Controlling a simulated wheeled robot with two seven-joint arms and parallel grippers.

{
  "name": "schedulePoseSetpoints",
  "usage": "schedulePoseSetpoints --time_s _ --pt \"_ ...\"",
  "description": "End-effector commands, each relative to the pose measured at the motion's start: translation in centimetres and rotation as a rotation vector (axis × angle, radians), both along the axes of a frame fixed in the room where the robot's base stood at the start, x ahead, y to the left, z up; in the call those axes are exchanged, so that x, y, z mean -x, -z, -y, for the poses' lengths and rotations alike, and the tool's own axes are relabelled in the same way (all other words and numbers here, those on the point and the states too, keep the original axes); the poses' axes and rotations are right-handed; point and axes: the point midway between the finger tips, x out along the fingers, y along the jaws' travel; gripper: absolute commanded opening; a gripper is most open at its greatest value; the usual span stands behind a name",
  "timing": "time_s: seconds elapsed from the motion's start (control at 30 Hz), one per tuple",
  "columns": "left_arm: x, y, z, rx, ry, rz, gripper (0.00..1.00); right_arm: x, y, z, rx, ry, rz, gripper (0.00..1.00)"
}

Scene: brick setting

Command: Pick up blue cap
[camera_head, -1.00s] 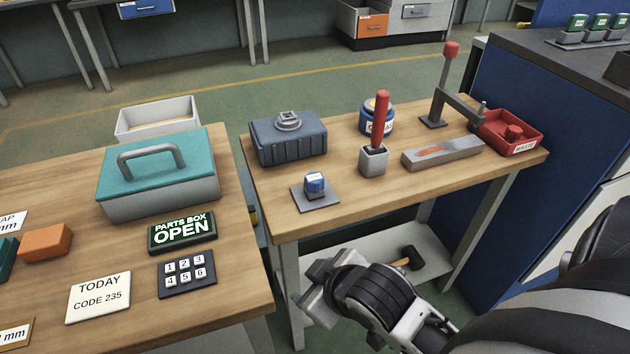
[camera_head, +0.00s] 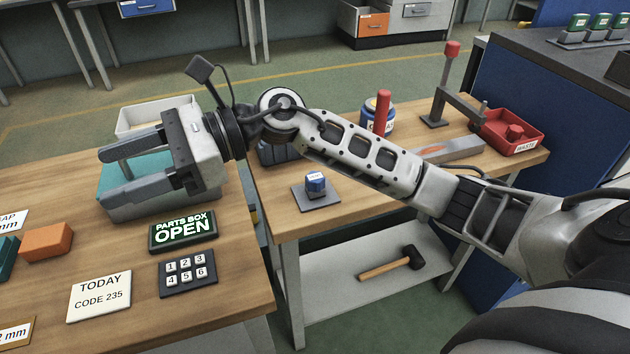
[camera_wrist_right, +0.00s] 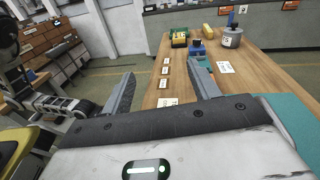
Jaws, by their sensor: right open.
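My right gripper (camera_head: 103,177) is open and empty, reaching left over the teal-lidded parts box (camera_head: 112,204). Its fingers hide much of the lid and handle; I cannot tell whether they touch it. The lid is down. In the right wrist view the open fingers (camera_wrist_right: 164,75) point along the table, with the teal lid (camera_wrist_right: 295,112) at right. No thing is clearly a blue cap. A blue block (camera_wrist_right: 198,50) shows farther along in the wrist view. My left gripper may be among the arm parts at left there.
A lit "PARTS BOX OPEN" sign (camera_head: 183,231), a keypad (camera_head: 187,273) and a code card (camera_head: 98,297) lie before the box. An orange block (camera_head: 46,242) is at left. A white bin (camera_head: 160,113) stands behind. A gap separates the two tables.

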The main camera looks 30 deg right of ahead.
Motion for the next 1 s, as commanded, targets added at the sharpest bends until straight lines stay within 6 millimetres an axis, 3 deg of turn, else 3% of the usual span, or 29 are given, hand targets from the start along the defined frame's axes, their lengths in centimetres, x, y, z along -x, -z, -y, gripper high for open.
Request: schedulePoseSetpoints --time_s 0.1,0.17,0.2,0.3,0.4,0.5,0.67,1.0 --pt "0.0 0.0 0.0 0.0 0.0 0.001 0.36 -1.8 4.1 4.9 0.494 -0.146 0.267 0.61" --pt "0.0 0.0 0.0 0.0 0.0 0.001 0.36 -2.9 5.5 8.8 0.728 -0.217 0.342 0.61" --pt "0.0 0.0 0.0 0.0 0.0 0.001 0.36 -3.6 5.9 11.6 0.871 -0.258 0.372 0.61" --pt "0.0 0.0 0.0 0.0 0.0 0.001 0.36 -4.6 5.6 18.5 1.165 -0.345 0.381 0.61" --pt "0.0 -0.1 0.0 0.0 0.0 0.002 0.36 -4.7 4.3 23.7 1.36 -0.405 0.341 0.61" --pt "0.0 -0.1 0.0 0.0 0.0 0.002 0.36 -4.5 3.2 26.7 1.464 -0.44 0.301 0.61" --pt "0.0 -0.1 0.0 0.0 0.0 0.002 0.36 -4.2 4.2 28.1 1.511 -0.464 0.271 0.61" --pt "0.0 -0.4 0.0 -0.002 0.001 0.003 0.36 -4.1 11.2 28.1 1.507 -0.463 0.272 0.61"
